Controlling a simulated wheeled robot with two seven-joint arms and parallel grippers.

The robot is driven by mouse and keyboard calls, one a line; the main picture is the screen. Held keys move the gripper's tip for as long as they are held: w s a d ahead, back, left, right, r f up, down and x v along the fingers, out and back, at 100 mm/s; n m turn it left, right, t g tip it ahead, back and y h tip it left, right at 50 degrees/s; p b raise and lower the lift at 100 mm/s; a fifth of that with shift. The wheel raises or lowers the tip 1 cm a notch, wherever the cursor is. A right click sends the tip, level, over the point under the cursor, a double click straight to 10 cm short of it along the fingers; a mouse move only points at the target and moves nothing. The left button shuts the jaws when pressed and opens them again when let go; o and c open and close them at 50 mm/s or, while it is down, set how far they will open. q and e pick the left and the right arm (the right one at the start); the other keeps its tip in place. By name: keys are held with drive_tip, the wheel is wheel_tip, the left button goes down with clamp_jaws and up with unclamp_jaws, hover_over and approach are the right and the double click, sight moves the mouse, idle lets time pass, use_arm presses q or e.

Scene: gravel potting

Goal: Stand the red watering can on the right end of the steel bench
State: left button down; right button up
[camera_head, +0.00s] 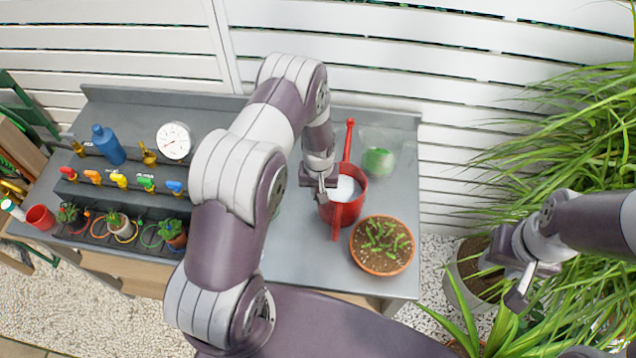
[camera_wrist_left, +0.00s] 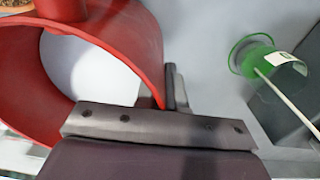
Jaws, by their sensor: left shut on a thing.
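The red watering can (camera_head: 344,210) is at the right part of the steel bench (camera_head: 310,255), between the potted seedlings and a clear container. Its long red spout or handle (camera_head: 349,140) points to the back and another red part points to the front. Its inside looks pale. My left gripper (camera_head: 322,190) is shut on the can's left wall near the rim. In the left wrist view the can's curved red wall (camera_wrist_left: 130,45) runs down to the gripper's dark finger. I cannot tell whether the can's base touches the bench. My right gripper (camera_head: 504,282) is open and empty, off the bench's right side.
A terracotta pot of seedlings (camera_head: 382,246) stands close in front of the can. A clear container with a green thing (camera_head: 378,160) stands behind it, right. A dark rack (camera_head: 125,205) with small plants and coloured taps fills the left. Tall grass (camera_head: 580,130) stands beyond the right edge.

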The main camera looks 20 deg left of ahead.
use_arm(q)
drive_tip(key=shift+w, duration=0.15)
drive_tip(key=c, duration=1.2)
unclamp_jaws()
drive_tip(key=shift+s+f, duration=0.1)
drive_tip(key=shift+s, duration=0.15)
drive_tip(key=shift+c, duration=0.2)
drive_tip(key=shift+r, duration=0.2)
drive_tip(key=shift+w+r, duration=0.1)
drive_tip(key=shift+r, duration=0.05)
drive_tip(key=r+b, duration=0.1)
drive_tip(key=r, duration=0.3)
drive_tip(key=r+b, duration=0.1)
drive_tip(key=r, duration=0.3)
drive_tip(key=r+b, duration=0.1)
drive_tip(key=r, duration=0.3)
drive_tip(key=shift+s, duration=0.3)
drive_tip(key=s+d+r+m, duration=0.1)
drive_tip(key=s+r+m, duration=0.1)
drive_tip(key=s+r, duration=0.2)
drive_tip(key=s+d+r+m+t, duration=0.1)
drive_tip(key=s+r, duration=0.4)
drive_tip(key=s, duration=0.6)
drive_tip(key=shift+d+r+m, duration=0.15)
drive_tip(key=shift+d+m, duration=0.2)
drive_tip(key=shift+m, duration=0.05)
